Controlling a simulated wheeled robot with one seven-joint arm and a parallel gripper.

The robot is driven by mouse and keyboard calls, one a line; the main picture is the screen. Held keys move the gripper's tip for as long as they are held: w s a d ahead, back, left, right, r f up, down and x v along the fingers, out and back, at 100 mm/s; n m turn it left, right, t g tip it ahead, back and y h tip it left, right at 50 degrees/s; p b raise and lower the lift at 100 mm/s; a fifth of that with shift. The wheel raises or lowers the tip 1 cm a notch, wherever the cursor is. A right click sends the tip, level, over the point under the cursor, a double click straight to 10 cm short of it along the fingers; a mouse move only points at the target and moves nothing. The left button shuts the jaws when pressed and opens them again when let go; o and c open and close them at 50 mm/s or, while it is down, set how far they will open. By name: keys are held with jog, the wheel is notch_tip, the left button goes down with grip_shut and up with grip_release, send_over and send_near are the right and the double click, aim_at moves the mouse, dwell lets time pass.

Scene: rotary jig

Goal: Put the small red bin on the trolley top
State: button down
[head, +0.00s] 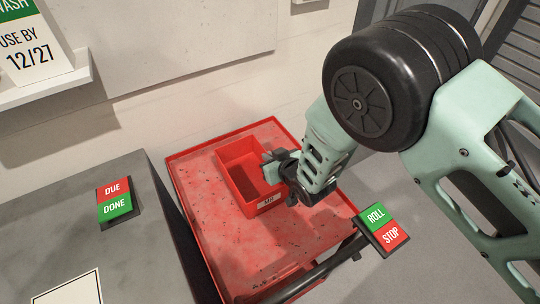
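The small red bin (237,186) is an open-topped box with a pale label on its front. It is upright over the red trolley top (241,258), within the tray's raised rim. I cannot tell for sure whether its base touches the surface. My gripper (273,168) is at the bin's right wall, with its pale green fingertip at the upper edge. The dark gripper body hides part of that wall, and I cannot see whether the fingers are closed on it. The bin looks empty inside.
A grey cabinet top (60,225) with a DUE/DONE sign (117,202) stands left of the trolley. A ROLL/STOP sign (382,231) is by the trolley's dark handle (318,272). A wall runs behind. The trolley top is clear in front of the bin.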

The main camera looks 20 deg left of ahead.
jog(key=shift+f, duration=0.15)
jog(key=c, duration=1.6)
grip_release()
jog(key=shift+c, duration=0.2)
jog(key=shift+r, duration=0.3)
jog(key=shift+s+d, duration=0.2)
jog(key=shift+d, duration=0.1)
jog(key=b+v, duration=0.3)
jog(key=v, duration=0.8)
